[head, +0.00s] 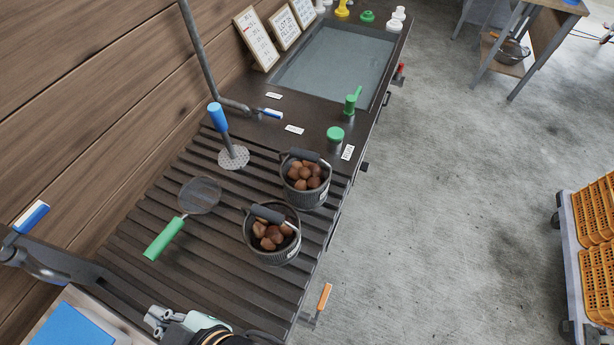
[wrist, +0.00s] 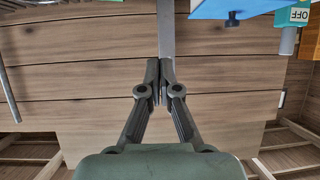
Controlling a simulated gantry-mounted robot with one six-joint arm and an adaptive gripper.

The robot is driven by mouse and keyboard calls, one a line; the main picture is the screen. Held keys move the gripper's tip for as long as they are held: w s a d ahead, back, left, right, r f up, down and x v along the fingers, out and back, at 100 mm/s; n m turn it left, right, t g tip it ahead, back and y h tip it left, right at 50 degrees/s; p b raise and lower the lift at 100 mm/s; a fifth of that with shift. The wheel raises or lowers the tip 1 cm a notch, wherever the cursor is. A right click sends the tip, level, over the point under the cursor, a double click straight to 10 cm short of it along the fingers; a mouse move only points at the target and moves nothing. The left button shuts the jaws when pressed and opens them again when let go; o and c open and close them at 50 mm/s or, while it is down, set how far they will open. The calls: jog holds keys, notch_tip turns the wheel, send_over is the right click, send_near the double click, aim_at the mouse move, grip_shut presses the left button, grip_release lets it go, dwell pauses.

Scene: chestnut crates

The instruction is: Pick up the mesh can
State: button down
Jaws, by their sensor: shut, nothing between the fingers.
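Two dark ribbed cans with bail handles and black grips stand on the slatted bench in the head view, each holding several brown chestnuts. One can (head: 275,257) is nearer, and the other can (head: 307,198) stands behind it, slightly right. I cannot tell which one is the mesh can, or whether their walls are mesh. My gripper (wrist: 160,82) is shut and empty in the wrist view, pointing at the wooden wall. In the head view, part of my arm's end shows at the bottom edge, nearer than both cans. Neither can shows in the wrist view.
A water basin (head: 335,62) is farther back. Orange crates (head: 597,212) stand on the right.

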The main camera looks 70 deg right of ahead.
dwell(0.3)
jog(key=c, duration=0.9)
grip_release()
